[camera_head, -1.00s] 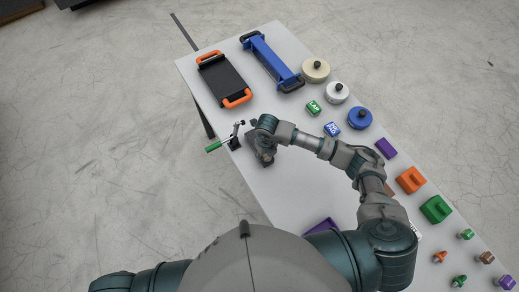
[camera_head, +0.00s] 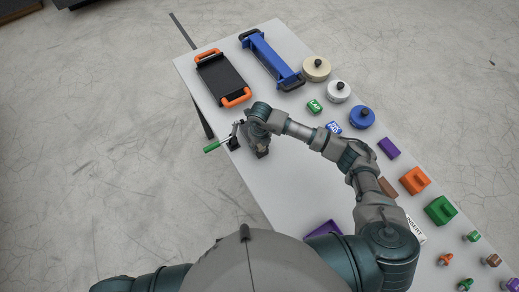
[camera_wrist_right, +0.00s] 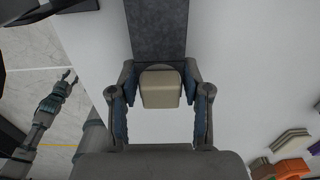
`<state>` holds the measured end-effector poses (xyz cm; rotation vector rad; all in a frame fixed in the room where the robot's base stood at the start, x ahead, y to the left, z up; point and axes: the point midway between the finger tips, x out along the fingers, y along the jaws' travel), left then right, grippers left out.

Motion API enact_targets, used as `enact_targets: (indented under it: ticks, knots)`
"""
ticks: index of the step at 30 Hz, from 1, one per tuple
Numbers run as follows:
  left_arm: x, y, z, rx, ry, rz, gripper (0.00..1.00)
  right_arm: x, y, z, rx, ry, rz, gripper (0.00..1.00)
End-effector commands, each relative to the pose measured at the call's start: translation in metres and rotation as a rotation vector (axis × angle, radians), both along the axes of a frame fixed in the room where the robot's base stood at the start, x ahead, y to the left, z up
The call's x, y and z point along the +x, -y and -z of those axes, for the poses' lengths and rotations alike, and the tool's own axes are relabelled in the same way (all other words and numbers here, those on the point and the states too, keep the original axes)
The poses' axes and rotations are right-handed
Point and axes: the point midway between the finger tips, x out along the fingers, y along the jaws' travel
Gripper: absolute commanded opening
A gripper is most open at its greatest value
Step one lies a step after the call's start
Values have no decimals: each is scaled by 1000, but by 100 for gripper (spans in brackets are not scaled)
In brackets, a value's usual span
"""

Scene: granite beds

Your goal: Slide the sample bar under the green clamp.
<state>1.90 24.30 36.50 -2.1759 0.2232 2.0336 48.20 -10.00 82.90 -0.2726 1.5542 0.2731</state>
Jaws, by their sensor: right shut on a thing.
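The green clamp (camera_head: 217,145), with a green handle and a dark metal body, stands at the table's left edge in the head view. My right gripper (camera_head: 260,147) is just right of it, over the table. In the right wrist view its fingers (camera_wrist_right: 160,82) are shut on the beige block-shaped grip of the sample bar. The bar's dark grey slab (camera_wrist_right: 155,32) extends beyond the fingers to the top edge, where its far end is cut off. In the head view the arm hides most of the bar. My left gripper (camera_wrist_right: 69,76) shows small in the wrist view, fingertips apart and empty.
A black tray with orange handles (camera_head: 223,78) and a blue frame (camera_head: 270,60) lie at the table's far end. Round weights, including a blue one (camera_head: 361,117), and coloured blocks line the right side. A purple piece (camera_head: 322,229) lies nearer me. The white table (camera_head: 285,195) is bare between.

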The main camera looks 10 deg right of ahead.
Motion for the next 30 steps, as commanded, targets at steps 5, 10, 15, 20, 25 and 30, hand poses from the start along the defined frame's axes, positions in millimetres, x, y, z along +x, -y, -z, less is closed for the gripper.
enact_targets:
  ticks: [5,10,15,20,25,30]
  knots:
    - [-2,0,7,-1,-2,0,40,8,-2,1,-1,1,1,14]
    - [-3,0,11,0,-4,0,40,15,-5,1,0,1,1,14]
    - [-5,0,16,0,-7,0,40,22,-7,1,0,1,1,14]
    - [-5,0,18,0,-7,0,40,26,-9,0,0,1,1,14]
    - [-5,0,18,0,-7,0,40,26,-9,-1,1,2,0,14]
    - [-5,0,18,0,-7,0,40,26,-8,-1,1,2,1,14]
